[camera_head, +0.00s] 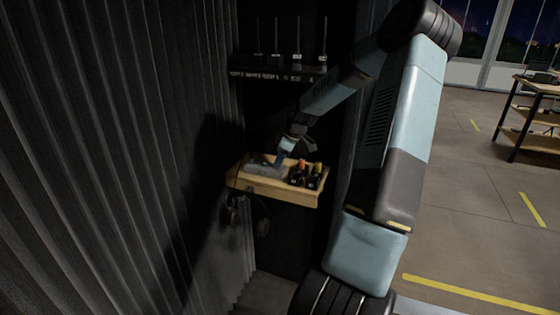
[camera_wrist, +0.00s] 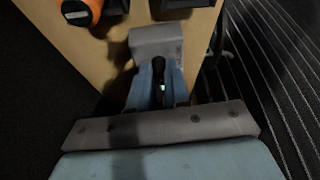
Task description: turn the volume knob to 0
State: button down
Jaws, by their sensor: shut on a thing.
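A grey device (camera_head: 262,168) sits on the left part of a small wooden shelf, and its grey body (camera_wrist: 156,42) shows just beyond my fingers in the wrist view. My gripper (camera_head: 282,160) reaches down to it, and its blue fingers (camera_wrist: 160,80) are shut on a small dark part, which I take as the volume knob (camera_wrist: 158,66). The fingers cover most of the knob. Its pointer and scale marks cannot be read. A small greenish light spot shows between the fingers.
The wooden shelf (camera_head: 270,187) also holds black items with orange tops (camera_head: 302,164) right of my gripper. Headphones (camera_head: 234,210) hang below its left edge. A rack with several upright antennas (camera_head: 277,72) is above. A dark ribbed curtain (camera_head: 100,150) borders the left.

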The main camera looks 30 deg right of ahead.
jog(key=shift+f, duration=0.1)
dwell(0.3)
jog(key=c, duration=1.1)
grip_release()
